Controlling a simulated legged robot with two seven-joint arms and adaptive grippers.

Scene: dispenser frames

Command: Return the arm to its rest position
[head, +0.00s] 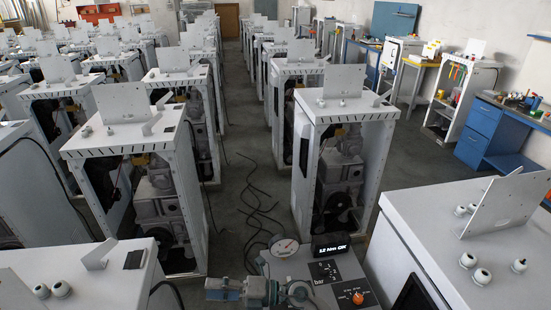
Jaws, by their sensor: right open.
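My right gripper (224,289) shows small at the bottom edge, left of the test panel (320,276), with its fingers pointing left. It is open, and I see nothing held between its fingers. Much of the arm behind it is cut off by the frame. My left gripper is not in view. The panel carries a round gauge (285,247), a black display (332,245) and an orange knob (357,298).
White dispenser frames stand in rows, one ahead (340,110), one left (124,138) and one close at right (405,225). Dark cables (262,208) lie on the aisle floor (238,170). A blue workbench (485,125) stands at far right.

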